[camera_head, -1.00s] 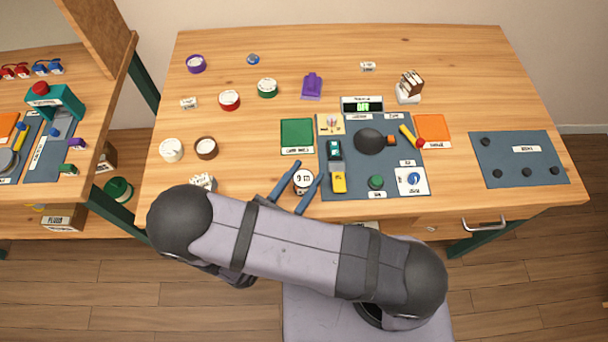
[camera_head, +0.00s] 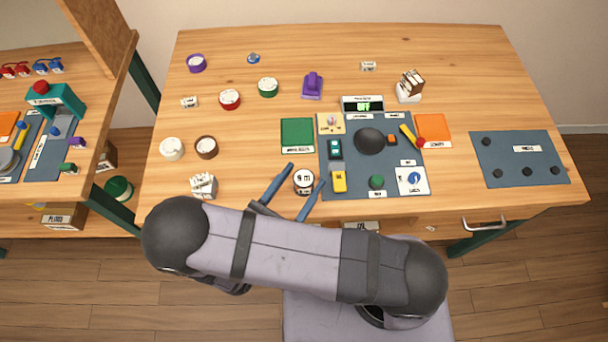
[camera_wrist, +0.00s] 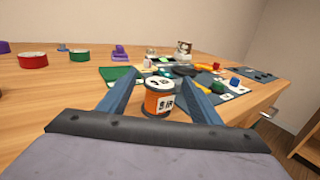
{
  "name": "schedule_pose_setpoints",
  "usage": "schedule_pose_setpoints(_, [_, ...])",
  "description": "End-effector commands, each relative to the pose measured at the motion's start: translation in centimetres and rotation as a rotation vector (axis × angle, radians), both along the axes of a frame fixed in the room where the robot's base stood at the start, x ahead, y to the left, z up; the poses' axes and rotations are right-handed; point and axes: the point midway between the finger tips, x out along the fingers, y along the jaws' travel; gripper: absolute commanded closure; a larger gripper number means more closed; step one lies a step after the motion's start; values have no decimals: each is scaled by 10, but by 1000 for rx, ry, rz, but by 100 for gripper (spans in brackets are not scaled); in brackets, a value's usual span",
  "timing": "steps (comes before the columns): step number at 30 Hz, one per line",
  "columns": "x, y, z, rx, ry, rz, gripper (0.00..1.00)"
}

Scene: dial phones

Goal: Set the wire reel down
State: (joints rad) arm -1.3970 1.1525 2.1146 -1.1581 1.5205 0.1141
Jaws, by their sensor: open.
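The wire reel (camera_head: 303,182) stands upright on the wooden table near its front edge, just left of the dark mat. In the wrist view it is an orange reel (camera_wrist: 158,104) with a pale top and a white label. My gripper (camera_head: 295,186) is open, with one blue finger on each side of the reel. In the wrist view the fingers (camera_wrist: 160,90) are spread with visible space beside the reel, and they look apart from it.
The dark mat (camera_head: 352,186) right of the reel holds several parts. A green square (camera_head: 297,135) lies behind the reel. Several round reels, including a red one (camera_head: 230,99), stand at left. A white holder (camera_head: 203,185) is near the front left. Bare table lies between.

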Motion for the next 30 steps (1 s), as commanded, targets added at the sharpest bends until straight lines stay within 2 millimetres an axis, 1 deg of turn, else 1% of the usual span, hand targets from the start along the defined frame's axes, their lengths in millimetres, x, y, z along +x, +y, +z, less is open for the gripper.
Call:
schedule_pose_setpoints(9, [-47, 33, -1, 4, -1, 6, 42])
schedule_pose_setpoints(15, [-71, 48, -1, 2, 0, 3, 42])
schedule_pose_setpoints(21, [-83, 56, -1, 1, 0, 1, 42])
schedule_pose_setpoints(30, [-85, 57, 0, 0, 0, 0, 42])
